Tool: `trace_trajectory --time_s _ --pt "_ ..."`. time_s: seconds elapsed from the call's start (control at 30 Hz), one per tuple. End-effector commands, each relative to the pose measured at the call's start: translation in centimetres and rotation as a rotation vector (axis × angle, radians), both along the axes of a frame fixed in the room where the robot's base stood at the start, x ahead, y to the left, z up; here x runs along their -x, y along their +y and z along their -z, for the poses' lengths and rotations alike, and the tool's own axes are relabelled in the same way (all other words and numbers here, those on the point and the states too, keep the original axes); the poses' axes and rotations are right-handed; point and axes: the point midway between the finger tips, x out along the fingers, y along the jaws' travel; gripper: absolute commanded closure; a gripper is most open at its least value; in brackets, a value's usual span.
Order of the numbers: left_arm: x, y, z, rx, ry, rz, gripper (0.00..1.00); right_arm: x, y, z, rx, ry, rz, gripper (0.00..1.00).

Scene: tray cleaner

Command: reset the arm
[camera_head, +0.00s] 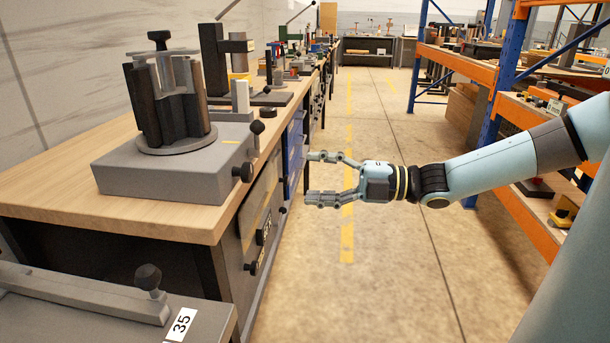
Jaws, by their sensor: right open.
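My right gripper (322,179) is open and empty. My right arm (500,160) comes in from the right side and stretches level across the aisle, with the fingers pointing left toward the workbench. The fingertips are just right of the bench's edge in the picture, apart from the grey machine on it. My left gripper and left arm do not show.
A wooden workbench (60,197) on the left carries a grey machine (160,165) with black knobs, and more equipment behind it. Orange and blue shelving (497,75) stands right. The aisle floor (385,270) is clear.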

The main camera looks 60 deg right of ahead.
Motion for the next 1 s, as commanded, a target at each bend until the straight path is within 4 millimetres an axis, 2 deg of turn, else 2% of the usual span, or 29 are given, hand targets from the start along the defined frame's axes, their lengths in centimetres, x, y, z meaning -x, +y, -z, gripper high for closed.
trace_trajectory --time_s 0.37,0.47,0.57,0.63,0.73,0.8,0.87,0.9,1.0 --pt "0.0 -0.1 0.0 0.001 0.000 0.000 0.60 -0.4 0.2 -0.2 -0.019 -0.019 0.014 0.37" --pt "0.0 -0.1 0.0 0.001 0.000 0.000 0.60 -0.3 -0.2 1.0 -0.078 -0.042 0.092 0.37" --pt "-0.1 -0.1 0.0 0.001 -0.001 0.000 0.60 0.6 -2.0 6.9 -0.142 0.023 0.264 0.37" --pt "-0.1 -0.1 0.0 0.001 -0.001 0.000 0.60 1.9 -2.7 12.7 -0.206 0.135 0.388 0.37" --pt "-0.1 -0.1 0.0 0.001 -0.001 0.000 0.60 4.4 -2.1 20.8 -0.311 0.318 0.542 0.37" --pt "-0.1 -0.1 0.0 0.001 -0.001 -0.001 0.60 6.6 -0.7 26.2 -0.390 0.453 0.637 0.37" --pt "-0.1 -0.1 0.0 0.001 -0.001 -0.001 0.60 8.8 1.1 30.4 -0.456 0.569 0.714 0.37" --pt "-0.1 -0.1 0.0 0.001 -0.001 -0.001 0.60 10.3 2.5 33.1 -0.498 0.648 0.762 0.37" --pt "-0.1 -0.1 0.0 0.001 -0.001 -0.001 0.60 14.7 6.7 39.1 -0.598 0.847 0.879 0.37"
